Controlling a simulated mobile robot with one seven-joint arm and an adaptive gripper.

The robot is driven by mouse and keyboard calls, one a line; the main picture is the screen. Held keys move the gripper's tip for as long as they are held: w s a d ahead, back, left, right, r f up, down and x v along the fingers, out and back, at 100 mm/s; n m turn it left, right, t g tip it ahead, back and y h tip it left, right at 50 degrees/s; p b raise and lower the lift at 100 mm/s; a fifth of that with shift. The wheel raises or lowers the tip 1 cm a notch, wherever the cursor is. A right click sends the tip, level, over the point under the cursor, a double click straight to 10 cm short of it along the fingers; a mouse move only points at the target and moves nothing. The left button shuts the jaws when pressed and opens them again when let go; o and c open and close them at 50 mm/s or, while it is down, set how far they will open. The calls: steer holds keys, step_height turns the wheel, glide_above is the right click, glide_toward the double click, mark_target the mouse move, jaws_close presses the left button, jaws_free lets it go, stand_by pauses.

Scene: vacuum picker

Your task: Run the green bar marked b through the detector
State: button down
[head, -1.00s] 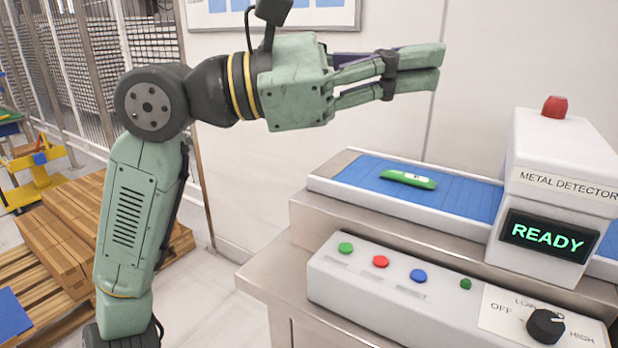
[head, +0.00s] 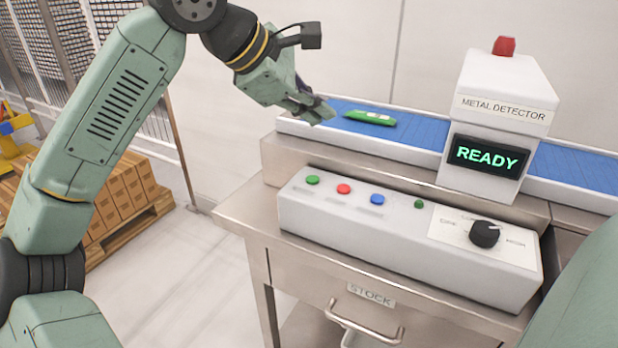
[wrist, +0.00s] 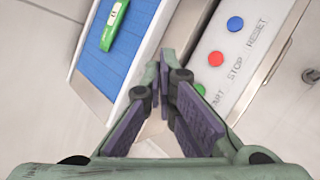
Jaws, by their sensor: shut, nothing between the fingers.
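The green bar (head: 370,117) lies flat on the blue conveyor belt (head: 415,135), left of the metal detector (head: 497,120). It also shows at the top left of the wrist view (wrist: 114,25), with a pale label on it; I cannot read the letter. The detector's screen (head: 487,156) reads READY. My gripper (head: 325,112) is shut and empty, pointing down near the belt's left end, to the left of the bar and apart from it. In the wrist view my gripper (wrist: 160,70) points towards the gap between belt and button panel.
The button panel (head: 400,225) stands in front of the belt with green (head: 313,180), red (head: 344,189) and blue (head: 377,199) buttons and a black knob (head: 484,234). A red lamp (head: 504,46) tops the detector. A drawer marked STOCK (head: 372,294) is below.

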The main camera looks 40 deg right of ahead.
mark_target(314, 180)
steer(key=shift+f, duration=0.15)
step_height(314, 180, down, 8)
steer(key=b, duration=0.7)
steer(key=shift+f, duration=0.25)
stand_by(0.9)
steer(key=shift+f, duration=0.4)
